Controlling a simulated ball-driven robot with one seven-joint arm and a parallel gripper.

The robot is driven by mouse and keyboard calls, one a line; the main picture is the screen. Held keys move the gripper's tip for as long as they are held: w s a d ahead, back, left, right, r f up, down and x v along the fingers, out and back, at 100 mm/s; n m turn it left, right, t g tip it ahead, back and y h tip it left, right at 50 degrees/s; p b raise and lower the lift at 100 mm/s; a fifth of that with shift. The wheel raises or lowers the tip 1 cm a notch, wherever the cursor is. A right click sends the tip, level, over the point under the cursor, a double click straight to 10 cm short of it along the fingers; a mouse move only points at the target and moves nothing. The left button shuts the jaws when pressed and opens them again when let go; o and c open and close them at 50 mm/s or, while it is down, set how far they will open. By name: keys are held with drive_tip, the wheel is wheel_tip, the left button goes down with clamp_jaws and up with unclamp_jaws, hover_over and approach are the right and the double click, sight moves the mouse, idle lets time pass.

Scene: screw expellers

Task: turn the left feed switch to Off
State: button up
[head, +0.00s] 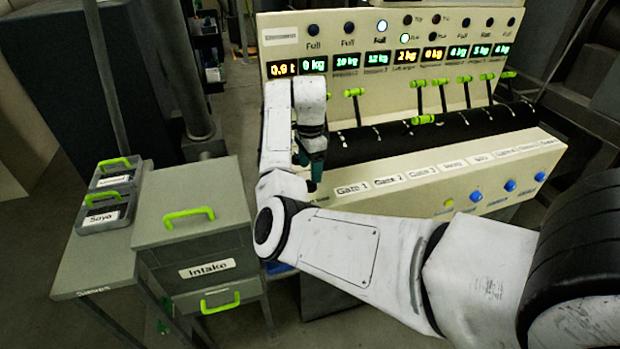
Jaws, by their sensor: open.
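The control console (540,145) stands ahead, with a row of labels along its sloped front. The labels at the left read Gate 1, Gate 2 and Gate 3; the smaller ones further right are hard to read. Below them on the front face are a yellow-green knob (449,203) and several blue knobs (510,185). I cannot tell which control is the left feed switch; my arm covers part of the lower front. My gripper (312,184) points down at the console's left end, left of the Gate 1 label. It is open, its fingers small and partly hidden by my wrist.
Levers with green handles (424,120) rise from a dark roller (385,143). Above are lit displays (347,62) and indicator lamps. At left stand an Intake cabinet (195,235) with green handles and a side table (95,262) bearing a Soya box (104,214). Floor shows between cabinet and console.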

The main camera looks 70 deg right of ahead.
sight(310, 184)
drive_tip(key=shift+f, duration=2.6)
drive_tip(key=shift+c, duration=0.4)
drive_tip(key=c, duration=1)
drive_tip(key=shift+r+n+p, duration=0.1)
drive_tip(key=shift+n+p, duration=0.3)
drive_tip(key=shift+p, duration=0.2)
drive_tip(key=shift+r+n+p, duration=0.1)
drive_tip(key=shift+n+p, duration=0.7)
drive_tip(key=shift+n, duration=0.1)
drive_tip(key=n+p, duration=0.2)
drive_tip(key=n, duration=0.1)
drive_tip(key=shift+n, duration=0.4)
drive_tip(key=n+p, duration=0.3)
drive_tip(key=n, duration=0.2)
drive_tip(key=shift+n, duration=0.4)
